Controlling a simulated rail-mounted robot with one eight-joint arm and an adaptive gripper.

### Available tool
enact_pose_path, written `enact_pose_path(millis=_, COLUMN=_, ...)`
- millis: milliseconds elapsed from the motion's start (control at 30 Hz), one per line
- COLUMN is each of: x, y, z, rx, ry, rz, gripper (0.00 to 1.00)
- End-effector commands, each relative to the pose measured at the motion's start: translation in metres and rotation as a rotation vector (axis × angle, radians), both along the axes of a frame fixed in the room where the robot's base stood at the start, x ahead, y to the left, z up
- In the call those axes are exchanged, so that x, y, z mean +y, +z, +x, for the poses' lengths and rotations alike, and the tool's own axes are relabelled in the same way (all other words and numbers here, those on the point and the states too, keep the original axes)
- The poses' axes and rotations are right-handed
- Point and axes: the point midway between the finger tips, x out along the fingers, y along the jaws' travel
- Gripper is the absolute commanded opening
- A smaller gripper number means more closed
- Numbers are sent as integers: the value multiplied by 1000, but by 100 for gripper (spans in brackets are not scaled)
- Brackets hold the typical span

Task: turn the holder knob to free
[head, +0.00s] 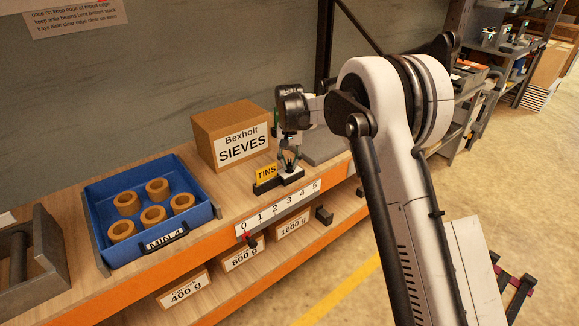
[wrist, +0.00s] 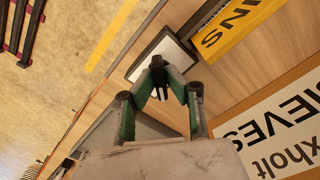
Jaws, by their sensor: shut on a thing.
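The holder is a low dark block with a pale top plate (head: 291,176), standing on the shelf beside the yellow TINS sign (head: 265,175). My gripper (head: 289,163) points down with its fingertips at the top of this plate. In the wrist view the fingertips of my gripper (wrist: 170,82) are close together over the edge of the pale plate (wrist: 160,55). They are shut on a small dark piece that seems to be the holder knob. The fingers hide most of it, so its turned position cannot be told.
The Bexholt SIEVES box (head: 230,136) stands close behind and left of my gripper. A blue tray (head: 98,204) with several tan rings is farther left. A grey slab (head: 322,147) lies to the right.

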Motion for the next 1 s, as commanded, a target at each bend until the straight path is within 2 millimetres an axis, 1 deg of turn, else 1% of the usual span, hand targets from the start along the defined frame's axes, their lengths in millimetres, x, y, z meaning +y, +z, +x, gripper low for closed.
enact_pose_path(millis=600, x=0, y=0, z=0, rx=-1, ry=-576, rz=0, gripper=0)
enact_pose_path(millis=800, x=0, y=0, z=0, rx=-1, ry=-727, rz=1, gripper=0)
enact_pose_path(millis=1000, x=0, y=0, z=0, rx=-1, ry=-835, rz=1, gripper=0)
